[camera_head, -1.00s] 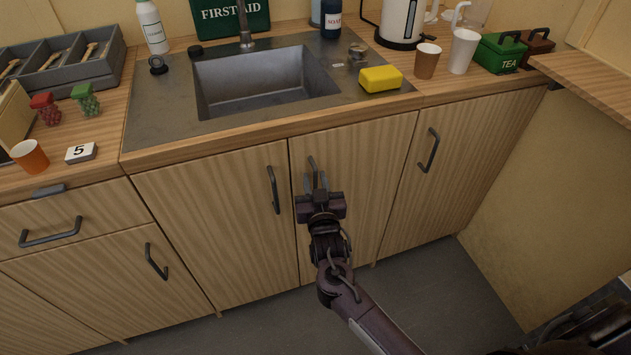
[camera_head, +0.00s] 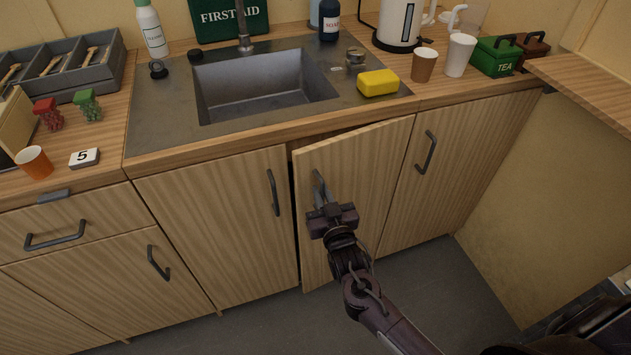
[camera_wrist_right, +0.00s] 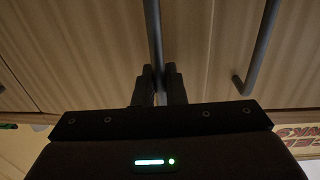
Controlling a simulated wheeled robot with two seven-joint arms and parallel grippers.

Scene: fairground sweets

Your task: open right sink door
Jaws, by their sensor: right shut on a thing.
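The right sink door (camera_head: 372,170) is a pale wooden panel below the sink. It stands a little ajar, with a dark gap along its top and left edges. My right gripper (camera_head: 321,197) is shut on the door's dark bar handle (camera_head: 318,178). In the right wrist view the handle (camera_wrist_right: 153,40) runs down between the two fingers (camera_wrist_right: 158,83). The left sink door (camera_head: 215,225) beside it is closed. The inside of the cupboard is hidden. My left gripper is not in view.
The sink (camera_head: 262,88) is set in the counter above, with a yellow sponge (camera_head: 378,82) at its right. Another closed door with its own handle (camera_head: 426,152) stands to the right. The grey floor (camera_head: 270,325) in front is clear.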

